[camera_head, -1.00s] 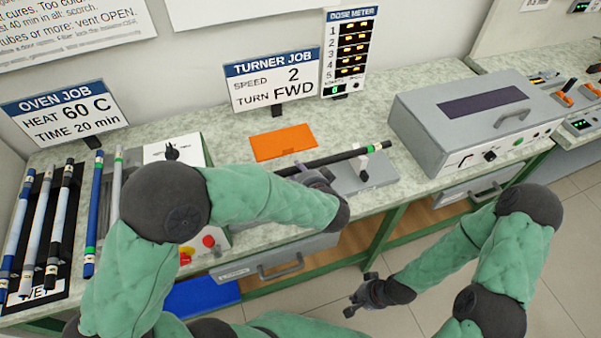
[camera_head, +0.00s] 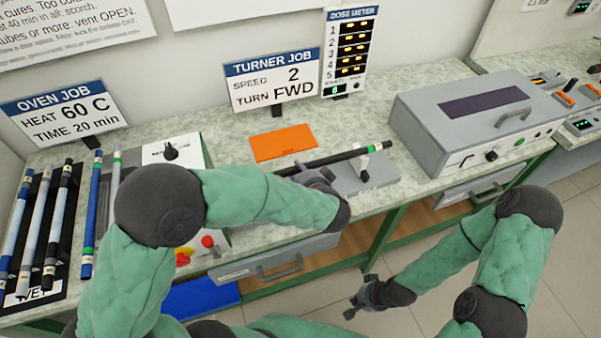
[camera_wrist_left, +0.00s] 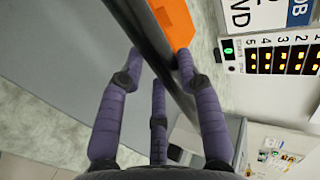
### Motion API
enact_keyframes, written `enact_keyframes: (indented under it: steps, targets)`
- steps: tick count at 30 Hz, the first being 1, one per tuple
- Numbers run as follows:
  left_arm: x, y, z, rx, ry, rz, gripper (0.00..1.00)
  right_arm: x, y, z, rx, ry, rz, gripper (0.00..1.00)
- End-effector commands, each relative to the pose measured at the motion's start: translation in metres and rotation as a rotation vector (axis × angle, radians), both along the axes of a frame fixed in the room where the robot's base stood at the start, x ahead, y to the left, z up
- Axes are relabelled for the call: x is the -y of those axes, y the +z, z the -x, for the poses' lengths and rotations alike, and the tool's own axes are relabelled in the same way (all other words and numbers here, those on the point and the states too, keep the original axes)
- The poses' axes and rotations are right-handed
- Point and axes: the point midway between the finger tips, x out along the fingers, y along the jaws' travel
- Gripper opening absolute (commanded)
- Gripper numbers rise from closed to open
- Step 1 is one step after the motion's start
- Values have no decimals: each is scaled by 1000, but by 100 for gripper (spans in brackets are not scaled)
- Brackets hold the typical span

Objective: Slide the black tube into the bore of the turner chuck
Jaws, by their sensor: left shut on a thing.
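The black tube (camera_head: 335,157) with a green band near its right end lies nearly level above the bench. My left gripper (camera_head: 308,172) is shut on it toward its left part; the tube (camera_wrist_left: 150,40) also runs between the purple fingers (camera_wrist_left: 160,75) in the left wrist view. The tube's right part passes at the small white post on a grey plate (camera_head: 372,182); I cannot tell if they touch. The white-topped turner box (camera_head: 185,150) is partly behind my left arm. Its chuck and bore are hidden. My right gripper (camera_head: 360,297) is open and empty, low before the bench.
An orange mat (camera_head: 284,142) lies behind the tube. A grey lidded box (camera_head: 470,115) stands right of it. Several tubes lie at the left, some on a black mat (camera_head: 38,285). The TURNER JOB sign (camera_head: 272,82) and dose meter (camera_head: 349,52) stand at the back.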

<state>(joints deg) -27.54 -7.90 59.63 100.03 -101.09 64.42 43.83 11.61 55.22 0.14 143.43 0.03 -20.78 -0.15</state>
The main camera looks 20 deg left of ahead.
Motion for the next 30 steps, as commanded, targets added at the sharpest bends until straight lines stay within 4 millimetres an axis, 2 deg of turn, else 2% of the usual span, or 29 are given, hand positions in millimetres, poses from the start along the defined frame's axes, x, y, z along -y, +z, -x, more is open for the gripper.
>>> enact_keyframes:
  steps: [15, 30]
  targets:
    - [0, -1, 0, 0, 0, 0, 2, 0, -9, 0, 0, 0, 0, 0]
    - [-2, 0, 1, 1, 0, 0, 2, 0, -9, 0, 0, 0, 0, 0]
